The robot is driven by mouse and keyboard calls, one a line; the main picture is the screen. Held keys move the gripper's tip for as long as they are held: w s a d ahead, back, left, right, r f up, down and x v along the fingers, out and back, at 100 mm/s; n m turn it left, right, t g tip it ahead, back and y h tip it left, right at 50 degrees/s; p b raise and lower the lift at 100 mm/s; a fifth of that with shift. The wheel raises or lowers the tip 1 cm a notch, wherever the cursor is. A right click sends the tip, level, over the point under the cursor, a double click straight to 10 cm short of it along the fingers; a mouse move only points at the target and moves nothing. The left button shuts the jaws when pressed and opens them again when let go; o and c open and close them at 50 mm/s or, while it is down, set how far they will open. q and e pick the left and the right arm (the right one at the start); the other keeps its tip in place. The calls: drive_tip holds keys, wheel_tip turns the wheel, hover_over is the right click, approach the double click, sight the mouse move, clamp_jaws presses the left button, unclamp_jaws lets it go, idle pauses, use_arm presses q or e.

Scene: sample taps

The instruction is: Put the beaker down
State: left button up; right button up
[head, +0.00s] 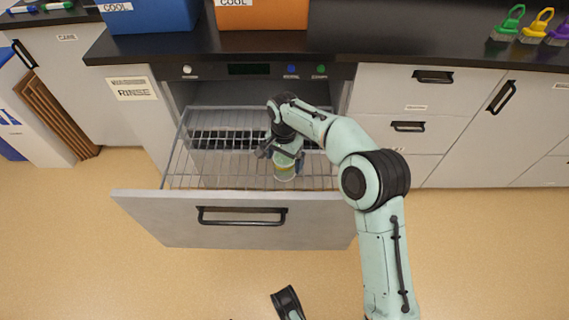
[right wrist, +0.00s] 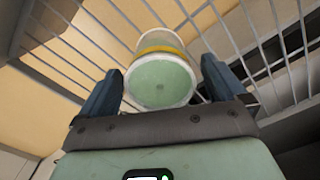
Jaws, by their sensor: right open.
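The beaker (head: 285,168) is a clear cup with a yellow band and pale green inside. It is in the pulled-out wire rack (head: 215,180) of the drawer marked RINSE, near the rack's front right. My right gripper (head: 279,150) is at the beaker and hides part of it in the head view. In the right wrist view the beaker (right wrist: 160,72) sits between two blue-grey fingers, which are spread open on either side. The rack's wires show behind it. Whether its base rests fully on the wires is hard to see.
The drawer front (head: 240,228) with its black handle stands out over the floor. A dark slotted holder (head: 225,140) is at the rack's back. The dark counter (head: 400,40) above carries blue (head: 150,14) and orange (head: 262,14) COOL bins. The rack's left part is free.

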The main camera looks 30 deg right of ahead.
wheel_tip(320, 180, up, 3)
drive_tip(key=shift+f, duration=0.1)
wheel_tip(320, 180, up, 4)
drive_tip(key=shift+r+p, duration=0.15)
drive_tip(key=shift+p, duration=0.65)
use_arm(q)
drive_tip(key=shift+s+d+r, duration=0.25)
drive_tip(key=shift+d+r, duration=0.15)
drive_tip(key=shift+r, duration=0.35)
drive_tip(key=shift+s+d+r, duration=0.25)
drive_tip(key=shift+d+r, duration=0.15)
drive_tip(key=shift+r, duration=0.3)
use_arm(e)
drive_tip(key=shift+r, duration=0.6)
